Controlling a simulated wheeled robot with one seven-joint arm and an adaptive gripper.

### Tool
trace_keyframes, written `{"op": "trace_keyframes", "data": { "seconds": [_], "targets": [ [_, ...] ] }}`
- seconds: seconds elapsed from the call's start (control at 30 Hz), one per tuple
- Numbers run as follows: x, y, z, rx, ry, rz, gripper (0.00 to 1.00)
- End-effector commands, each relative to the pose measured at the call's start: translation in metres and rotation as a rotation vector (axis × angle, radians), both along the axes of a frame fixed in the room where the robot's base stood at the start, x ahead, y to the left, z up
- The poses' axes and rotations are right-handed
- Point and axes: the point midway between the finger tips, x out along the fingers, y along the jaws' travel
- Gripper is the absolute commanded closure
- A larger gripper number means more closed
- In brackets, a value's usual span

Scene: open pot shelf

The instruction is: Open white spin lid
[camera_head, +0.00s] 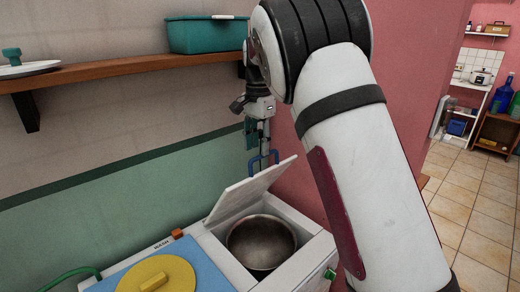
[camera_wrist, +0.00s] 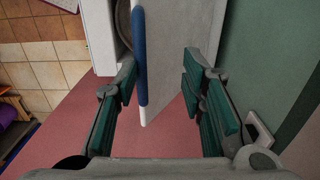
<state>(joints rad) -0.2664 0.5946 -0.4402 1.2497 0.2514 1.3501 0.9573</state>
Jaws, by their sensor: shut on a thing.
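The white spin lid (camera_head: 248,190) stands tilted up over the right compartment of the white machine, with its round metal spin tub (camera_head: 262,245) uncovered below. A blue handle (camera_head: 262,158) is on the lid's raised edge. The left finger is against the blue handle; a gap shows beside the right finger. My gripper is shut on the lid's handle.
A blue cover with a yellow round piece (camera_head: 158,275) is on the machine's left side. A wooden shelf (camera_head: 130,68) above holds a teal box (camera_head: 207,35). A pink wall is close on the right; tiled floor (camera_head: 480,210) lies open beyond it.

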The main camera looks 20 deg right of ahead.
Motion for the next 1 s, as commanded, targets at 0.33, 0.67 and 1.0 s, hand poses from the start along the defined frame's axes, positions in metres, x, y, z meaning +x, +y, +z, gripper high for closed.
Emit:
{"op": "trace_keyframes", "data": {
  "seconds": [0.33, 0.67, 1.0],
  "targets": [
    [-0.001, -0.003, 0.073, -0.004, -0.004, -0.001, 0.69],
    [-0.003, -0.004, 0.1, -0.004, -0.001, -0.002, 0.69],
    [-0.004, -0.003, 0.1, 0.006, 0.0, -0.004, 0.92]
  ]
}}
